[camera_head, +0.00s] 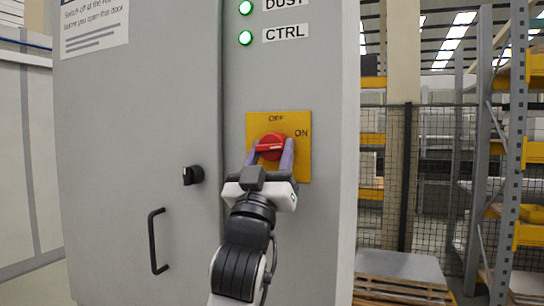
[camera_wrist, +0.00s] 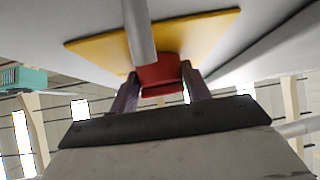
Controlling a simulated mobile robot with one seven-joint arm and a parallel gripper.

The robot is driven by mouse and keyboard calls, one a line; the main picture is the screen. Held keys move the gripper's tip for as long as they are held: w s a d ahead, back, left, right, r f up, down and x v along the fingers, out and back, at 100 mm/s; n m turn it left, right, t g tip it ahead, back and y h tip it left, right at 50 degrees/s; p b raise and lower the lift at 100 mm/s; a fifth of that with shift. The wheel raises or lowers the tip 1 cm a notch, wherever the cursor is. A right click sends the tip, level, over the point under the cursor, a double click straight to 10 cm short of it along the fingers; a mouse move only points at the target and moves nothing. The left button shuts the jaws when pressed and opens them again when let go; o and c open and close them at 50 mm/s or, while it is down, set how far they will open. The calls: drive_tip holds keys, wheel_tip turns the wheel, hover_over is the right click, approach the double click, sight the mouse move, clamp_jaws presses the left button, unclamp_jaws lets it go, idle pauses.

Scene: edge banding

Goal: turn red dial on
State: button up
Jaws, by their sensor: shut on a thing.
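The red dial (camera_head: 271,147) sits on a yellow plate (camera_head: 304,168) marked OFF at the top and ON at the right, on the grey cabinet front. The dial's handle lies nearly level, its right end toward the ON side. My gripper (camera_head: 270,151) reaches it from below with one finger on each side. The fingers are shut on the red dial. In the wrist view the dial (camera_wrist: 160,75) shows between the two fingers (camera_wrist: 159,92), with the yellow plate (camera_wrist: 95,45) behind it. A grey bar crosses the front of the dial there.
Green lamps (camera_head: 245,37) glow above the plate beside the DUST and CTRL labels. A black handle (camera_head: 154,240) and a small black latch (camera_head: 193,175) stick out from the cabinet door on the left. A mesh fence (camera_head: 430,180) and shelving stand to the right.

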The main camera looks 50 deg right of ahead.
drive_tip(key=shift+m+g+h, duration=0.4)
drive_tip(key=shift+m+g, duration=0.9)
drive_tip(key=shift+m, duration=0.1)
drive_tip(key=o, duration=1)
drive_tip(key=shift+c, duration=0.2)
drive_tip(key=b+v, duration=0.3)
drive_tip(key=v, duration=1)
drive_tip(key=shift+a+f+b, duration=0.25)
drive_tip(key=shift+f+b, duration=0.05)
drive_tip(key=shift+b, duration=0.05)
